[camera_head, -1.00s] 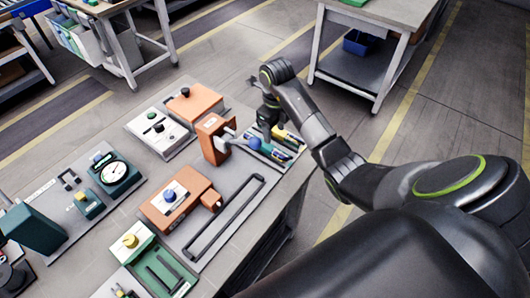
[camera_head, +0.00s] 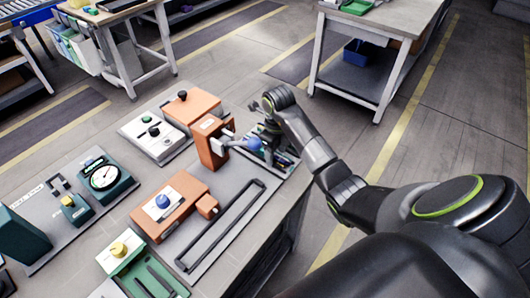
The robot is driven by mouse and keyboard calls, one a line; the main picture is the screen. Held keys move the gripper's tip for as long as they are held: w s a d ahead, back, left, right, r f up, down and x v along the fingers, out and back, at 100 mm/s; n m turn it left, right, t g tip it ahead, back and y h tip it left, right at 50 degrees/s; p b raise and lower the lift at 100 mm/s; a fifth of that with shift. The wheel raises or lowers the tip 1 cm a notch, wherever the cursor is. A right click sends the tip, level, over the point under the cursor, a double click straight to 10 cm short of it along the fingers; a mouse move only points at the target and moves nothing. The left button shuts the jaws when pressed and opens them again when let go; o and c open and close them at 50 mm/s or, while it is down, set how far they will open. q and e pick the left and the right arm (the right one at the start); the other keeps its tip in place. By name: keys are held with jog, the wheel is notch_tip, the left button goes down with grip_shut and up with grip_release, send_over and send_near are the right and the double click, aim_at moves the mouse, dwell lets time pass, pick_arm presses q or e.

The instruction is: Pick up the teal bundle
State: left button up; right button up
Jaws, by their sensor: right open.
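My right gripper (camera_head: 272,152) is open and points down over the far right corner of the workbench. Below and beside it lies a small tray (camera_head: 289,163) of slim teal, green and yellow pieces. The teal bundle seems to be among these pieces, but the gripper and wrist cover most of them, so I cannot tell its outline or whether the fingers are around it. My left gripper is not in view.
An orange fixture (camera_head: 211,141) with a blue ball knob (camera_head: 253,143) stands close left of the gripper. An orange box (camera_head: 176,205) and a teal gauge (camera_head: 104,177) stand further left. The bench edge is close on the right.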

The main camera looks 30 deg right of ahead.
jog(key=c, duration=0.9)
jog(key=shift+c, duration=0.5)
jog(key=shift+r, duration=0.15)
